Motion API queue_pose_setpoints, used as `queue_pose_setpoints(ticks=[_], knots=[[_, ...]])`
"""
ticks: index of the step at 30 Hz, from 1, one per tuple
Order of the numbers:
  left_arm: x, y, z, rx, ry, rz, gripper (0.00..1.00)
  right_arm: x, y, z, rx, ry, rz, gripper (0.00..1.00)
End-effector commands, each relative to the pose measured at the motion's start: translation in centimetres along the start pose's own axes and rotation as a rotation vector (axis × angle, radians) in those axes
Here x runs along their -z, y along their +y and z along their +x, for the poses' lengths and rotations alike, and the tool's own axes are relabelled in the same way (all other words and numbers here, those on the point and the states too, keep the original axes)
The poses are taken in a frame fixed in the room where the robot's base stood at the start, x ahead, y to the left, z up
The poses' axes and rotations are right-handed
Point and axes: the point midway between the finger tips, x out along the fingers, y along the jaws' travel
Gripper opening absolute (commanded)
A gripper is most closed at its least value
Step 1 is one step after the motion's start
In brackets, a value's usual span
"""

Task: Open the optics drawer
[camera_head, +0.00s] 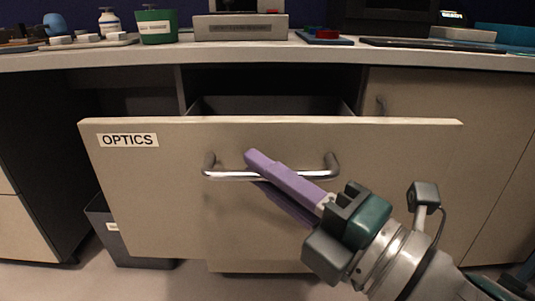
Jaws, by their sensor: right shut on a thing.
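The optics drawer (150,185) has a wide beige front with an "OPTICS" label (128,140) at its upper left. The drawer is pulled out from the cabinet, and part of its dark inside (270,105) shows behind the top edge. A curved metal handle (225,174) crosses the middle of the front. My right gripper (256,166) reaches in from the lower right, its long purple fingers shut on the handle, one above the bar and one below. My left gripper is not in view.
The worktop (300,54) above carries a green pot (157,27), a white bottle (109,22), a grey box (240,28) and other items. A dark bin (125,245) stands on the floor at the lower left. A closed cabinet door (430,95) is at right.

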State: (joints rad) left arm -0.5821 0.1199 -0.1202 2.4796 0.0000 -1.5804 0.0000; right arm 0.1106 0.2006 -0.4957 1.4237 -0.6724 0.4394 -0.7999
Motion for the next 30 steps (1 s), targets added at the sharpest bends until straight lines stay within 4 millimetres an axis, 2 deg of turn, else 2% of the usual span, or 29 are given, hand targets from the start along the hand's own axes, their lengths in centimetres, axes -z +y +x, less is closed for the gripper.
queue_pose_setpoints(ticks=[8,9,16,25,30], knots=[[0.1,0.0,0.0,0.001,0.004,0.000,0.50,0.0,0.0,0.0,0.001,0.000,-0.001,0.00],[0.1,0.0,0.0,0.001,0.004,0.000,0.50,0.0,0.0,0.0,0.001,0.000,-0.001,0.18],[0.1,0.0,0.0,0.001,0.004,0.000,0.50,0.0,0.0,0.0,0.001,0.000,-0.001,0.44],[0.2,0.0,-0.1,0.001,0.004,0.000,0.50,0.0,-0.1,-0.3,0.002,-0.001,0.000,0.45],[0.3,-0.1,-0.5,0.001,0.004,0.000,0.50,0.0,0.0,-2.8,0.006,0.000,0.000,0.45]])
